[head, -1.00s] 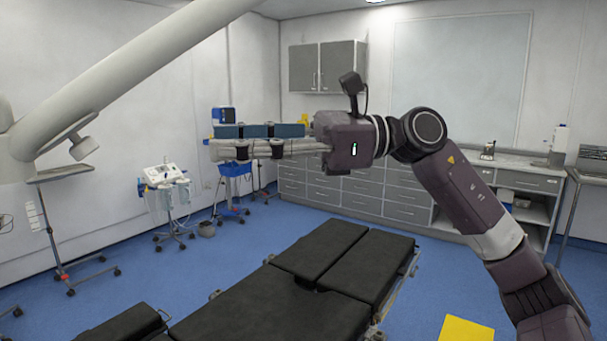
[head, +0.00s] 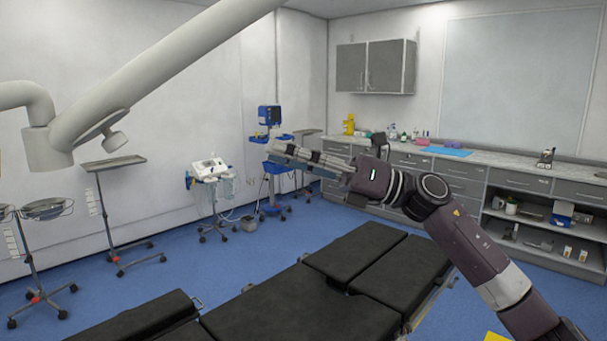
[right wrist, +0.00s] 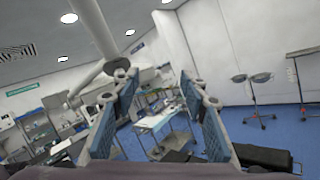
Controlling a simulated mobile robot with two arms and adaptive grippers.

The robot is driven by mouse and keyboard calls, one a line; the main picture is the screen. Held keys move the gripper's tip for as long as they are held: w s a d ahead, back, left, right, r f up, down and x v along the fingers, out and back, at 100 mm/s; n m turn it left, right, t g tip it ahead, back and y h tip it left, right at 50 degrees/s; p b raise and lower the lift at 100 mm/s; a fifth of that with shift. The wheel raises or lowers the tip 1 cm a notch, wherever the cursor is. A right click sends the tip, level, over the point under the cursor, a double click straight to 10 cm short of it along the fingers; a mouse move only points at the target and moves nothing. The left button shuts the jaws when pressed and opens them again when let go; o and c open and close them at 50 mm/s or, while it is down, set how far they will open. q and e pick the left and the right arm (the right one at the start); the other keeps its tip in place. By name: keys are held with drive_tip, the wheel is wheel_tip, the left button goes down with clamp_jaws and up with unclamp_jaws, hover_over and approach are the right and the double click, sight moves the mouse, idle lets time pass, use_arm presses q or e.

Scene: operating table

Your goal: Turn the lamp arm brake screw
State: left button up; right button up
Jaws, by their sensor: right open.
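The pale lamp arm (head: 165,75) slopes down from the top to a joint (head: 48,150) at the upper left of the head view. A short knob, seemingly the brake screw (head: 115,140), sticks out from the joint's right side. In the right wrist view the lamp arm (right wrist: 92,25) and its joint (right wrist: 117,66) show beyond the fingers, and the screw is too small to make out. My right gripper (head: 282,152) is open and empty, pointing left, well to the right of the screw and apart from it. Its spread blue-padded fingers show in the right wrist view (right wrist: 160,85). My left gripper is out of view.
The black operating table (head: 290,305) lies below my right arm. Stands with trays (head: 113,163) and a medical cart (head: 210,170) stand by the left wall. A counter with drawers (head: 410,160) runs along the back. The air between gripper and lamp joint looks clear.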

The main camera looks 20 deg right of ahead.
drive_tip(key=w+d+f+m+t+h, duration=0.2)
drive_tip(key=w+d+f+m+t, duration=0.1)
drive_tip(key=w+d+f+m, duration=0.2)
drive_tip(key=shift+w+d+f+m+t, duration=0.2)
drive_tip(key=shift+w+f+m+t, duration=0.1)
drive_tip(key=shift+w+m+t, duration=0.15)
